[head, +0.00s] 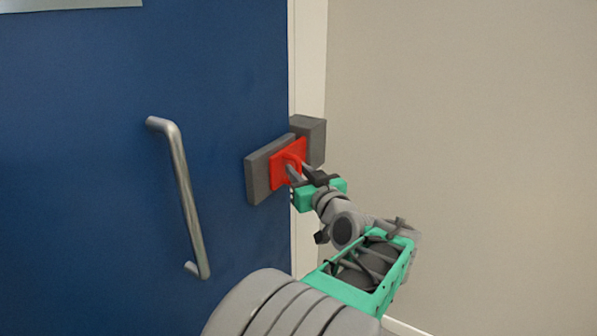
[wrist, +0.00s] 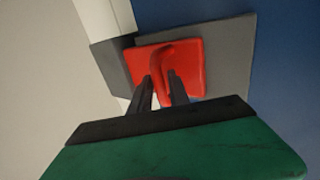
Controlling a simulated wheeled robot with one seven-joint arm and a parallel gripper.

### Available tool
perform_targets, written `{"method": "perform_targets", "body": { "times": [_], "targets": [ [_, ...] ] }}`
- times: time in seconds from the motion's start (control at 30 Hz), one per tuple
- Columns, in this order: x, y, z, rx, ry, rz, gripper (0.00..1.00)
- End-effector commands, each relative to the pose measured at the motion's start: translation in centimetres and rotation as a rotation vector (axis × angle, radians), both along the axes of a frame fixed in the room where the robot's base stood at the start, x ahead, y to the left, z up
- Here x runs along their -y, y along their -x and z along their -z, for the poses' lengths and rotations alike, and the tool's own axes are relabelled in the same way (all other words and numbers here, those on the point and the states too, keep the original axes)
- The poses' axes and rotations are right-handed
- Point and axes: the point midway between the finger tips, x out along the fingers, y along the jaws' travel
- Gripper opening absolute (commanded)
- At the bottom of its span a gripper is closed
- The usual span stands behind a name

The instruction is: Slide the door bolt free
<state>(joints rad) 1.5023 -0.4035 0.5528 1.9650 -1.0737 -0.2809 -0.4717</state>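The bolt is a red square plate (head: 283,174) with a raised red handle. It lies on a grey backing plate (head: 258,178) on the blue door, and reaches towards a grey block (head: 313,135) on the door frame. My gripper (head: 298,174) is at the red handle. In the wrist view the red plate (wrist: 193,62) and its curved handle (wrist: 161,60) are close ahead. My gripper's two fingers (wrist: 161,82) stand on either side of the handle, close against it, and look shut on it. The fingertips partly hide the handle's lower end.
A long metal pull handle (head: 183,195) stands out from the blue door (head: 80,170), left of the bolt. A pale door frame (head: 308,60) and a bare beige wall (head: 470,100) are to the right. The space before the wall looks clear.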

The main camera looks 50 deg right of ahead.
Motion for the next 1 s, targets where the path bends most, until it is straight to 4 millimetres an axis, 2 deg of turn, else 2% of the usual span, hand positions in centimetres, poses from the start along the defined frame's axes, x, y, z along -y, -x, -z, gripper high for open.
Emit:
{"method": "perform_targets", "body": {
  "times": [0.03, 0.23, 1.0],
  "targets": [
    [0.00, 0.01, 0.01, 0.000, 0.000, 0.000, 0.17],
    [-0.01, 0.03, 0.01, 0.000, 0.000, 0.000, 0.00],
    [-0.01, 0.04, 0.03, -0.001, 0.000, 0.000, 0.00]
  ]
}}
